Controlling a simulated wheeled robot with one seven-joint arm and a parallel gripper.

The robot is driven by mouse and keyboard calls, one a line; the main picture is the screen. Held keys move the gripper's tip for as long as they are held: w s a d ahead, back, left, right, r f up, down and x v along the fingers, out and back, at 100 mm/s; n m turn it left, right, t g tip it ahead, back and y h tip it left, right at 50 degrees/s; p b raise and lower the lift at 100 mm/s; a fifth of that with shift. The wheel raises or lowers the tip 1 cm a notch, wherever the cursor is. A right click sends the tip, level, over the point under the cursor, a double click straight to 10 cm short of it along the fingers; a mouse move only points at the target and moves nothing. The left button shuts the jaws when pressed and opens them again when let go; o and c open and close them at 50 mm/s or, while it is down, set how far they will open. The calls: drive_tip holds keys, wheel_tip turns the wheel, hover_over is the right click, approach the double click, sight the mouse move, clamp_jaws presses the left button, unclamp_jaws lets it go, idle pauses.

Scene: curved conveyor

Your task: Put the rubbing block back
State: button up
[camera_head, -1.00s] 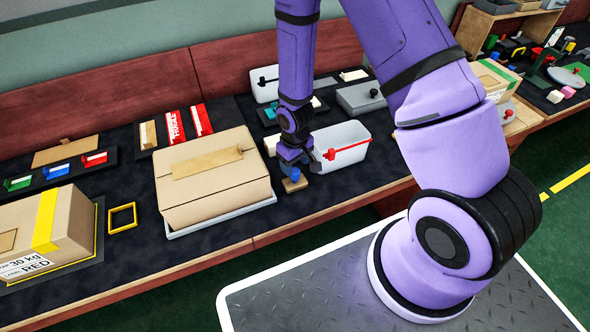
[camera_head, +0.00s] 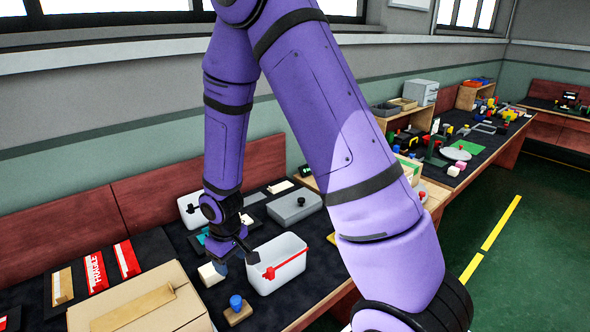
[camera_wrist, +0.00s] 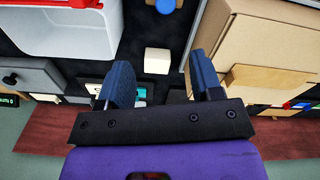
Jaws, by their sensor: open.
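A small wooden block with a blue knob (camera_head: 238,314), which looks like the rubbing block, sits on the dark bench mat in front of the white bin. Its blue knob also shows at the top edge of the wrist view (camera_wrist: 165,4). My gripper (camera_head: 237,258) is open and empty, over the mat behind that block, beside the white bin (camera_head: 280,273). A plain cream block (camera_head: 211,274) lies just left of my gripper. In the wrist view this cream block (camera_wrist: 157,61) appears between the open fingers, apart from them.
A large cardboard box (camera_head: 150,305) stands left of the wooden block. The white bin has a red handle and stands to the right. A grey lidded case (camera_head: 295,207) and a white case (camera_head: 190,210) lie behind. Red strips (camera_head: 126,258) lie at the left.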

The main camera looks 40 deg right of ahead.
drive_tip(key=s+d+r+m+t, duration=0.1)
drive_tip(key=s+d+r, duration=0.15)
drive_tip(key=r, duration=0.95)
drive_tip(key=s+d+r+m+t, duration=0.1)
drive_tip(key=s+d+r+t, duration=0.15)
drive_tip(key=r, duration=0.85)
drive_tip(key=s+d+r+m+t, duration=0.1)
drive_tip(key=s+r, duration=1.1)
drive_tip(key=s, duration=0.4)
drive_tip(key=shift+s, duration=0.2)
drive_tip(key=shift+d, duration=0.1)
